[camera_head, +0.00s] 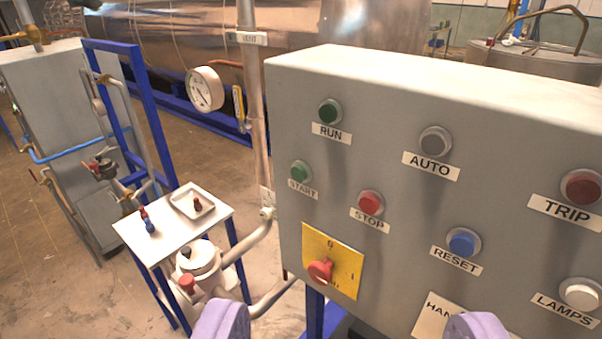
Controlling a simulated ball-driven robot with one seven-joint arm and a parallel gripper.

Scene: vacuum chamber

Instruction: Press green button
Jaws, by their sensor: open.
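The grey control box (380,240) fills the right half of the view. A green button (300,172) sits on its left side above the label START. A second green round piece (329,111), above the label RUN, is higher and a little to the right; I cannot tell whether it is a lamp or a button. My gripper (348,330) shows as two purple fingertips at the bottom edge, wide apart, with nothing between them. Both green pieces are above the gripper in the picture and apart from it.
Other controls on the box are the red STOP button (370,203), blue RESET button (464,242), red TRIP piece (583,187) and a red rotary switch (320,271) on a yellow plate. A small white table (172,256), pipes and a gauge (205,89) stand at left.

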